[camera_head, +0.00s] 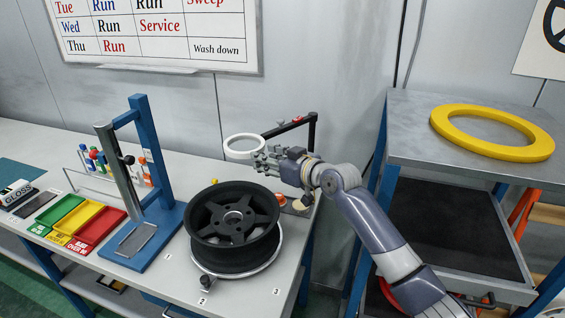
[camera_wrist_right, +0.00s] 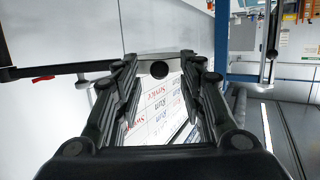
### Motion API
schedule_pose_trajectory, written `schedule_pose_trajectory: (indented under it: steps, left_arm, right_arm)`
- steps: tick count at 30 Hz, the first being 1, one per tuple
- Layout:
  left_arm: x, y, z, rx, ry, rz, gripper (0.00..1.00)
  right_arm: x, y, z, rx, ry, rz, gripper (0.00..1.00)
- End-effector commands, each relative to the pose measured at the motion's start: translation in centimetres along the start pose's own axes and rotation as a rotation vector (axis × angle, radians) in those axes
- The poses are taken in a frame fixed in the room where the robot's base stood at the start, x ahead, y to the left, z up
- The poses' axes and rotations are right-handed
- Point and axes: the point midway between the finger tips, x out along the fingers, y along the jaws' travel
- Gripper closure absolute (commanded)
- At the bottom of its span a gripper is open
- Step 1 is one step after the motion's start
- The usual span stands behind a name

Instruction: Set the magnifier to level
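The magnifier (camera_head: 229,154) is a white ring at the end of a black jointed arm (camera_head: 312,130) at the back of the bench; a red piece sits on that arm. The ring's exact tilt is hard to tell. My right gripper (camera_head: 262,160) is just right of the ring, partly overlapping it in the head view. In the right wrist view the gripper (camera_wrist_right: 157,80) has its fingers spread apart. A small black knob (camera_wrist_right: 160,69) on a grey piece shows between the fingertips, with no visible grip on it. My left gripper is out of view.
A black wheel (camera_head: 233,214) on a round support stands in front of the magnifier. A blue stand (camera_head: 143,128) and coloured trays (camera_head: 70,221) are to the left. A yellow ring (camera_head: 490,148) lies on a grey shelf unit at the right. The wall is close behind.

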Motion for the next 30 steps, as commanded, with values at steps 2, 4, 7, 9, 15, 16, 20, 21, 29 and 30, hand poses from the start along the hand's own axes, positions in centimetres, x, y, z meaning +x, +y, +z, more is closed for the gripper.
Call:
schedule_pose_trajectory:
  steps: [2,4,7,9,15,16,20,21,29,30]
  left_arm:
    - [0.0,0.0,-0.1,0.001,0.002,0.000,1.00]
    - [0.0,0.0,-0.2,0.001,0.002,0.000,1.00]
    - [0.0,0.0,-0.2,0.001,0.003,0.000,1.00]
    - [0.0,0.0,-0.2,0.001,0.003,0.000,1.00]
    - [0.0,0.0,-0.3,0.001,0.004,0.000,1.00]
    - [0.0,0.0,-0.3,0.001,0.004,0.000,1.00]
    - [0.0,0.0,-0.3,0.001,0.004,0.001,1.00]
    - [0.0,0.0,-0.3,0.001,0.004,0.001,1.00]
    - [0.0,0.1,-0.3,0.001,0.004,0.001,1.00]
    - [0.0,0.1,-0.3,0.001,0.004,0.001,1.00]
  right_arm:
    - [-1.0,0.1,0.1,-0.001,0.000,0.002,0.62]
    - [-2.0,0.1,0.1,-0.002,-0.001,0.001,0.62]
    - [-3.9,0.1,0.1,-0.002,-0.001,0.002,0.62]
    - [-5.1,0.1,0.1,-0.003,0.000,0.002,0.62]
    - [-8.6,0.0,0.1,-0.003,-0.002,0.002,0.62]
    - [-9.0,0.1,0.1,-0.002,-0.002,0.002,0.62]
    - [-10.4,0.1,0.1,-0.001,-0.001,0.001,0.62]
    - [-10.7,0.1,0.0,-0.001,0.000,0.001,0.62]
    - [-11.2,0.0,0.0,0.001,-0.001,0.000,0.62]
    - [-11.2,0.0,0.0,0.001,-0.001,0.000,0.62]
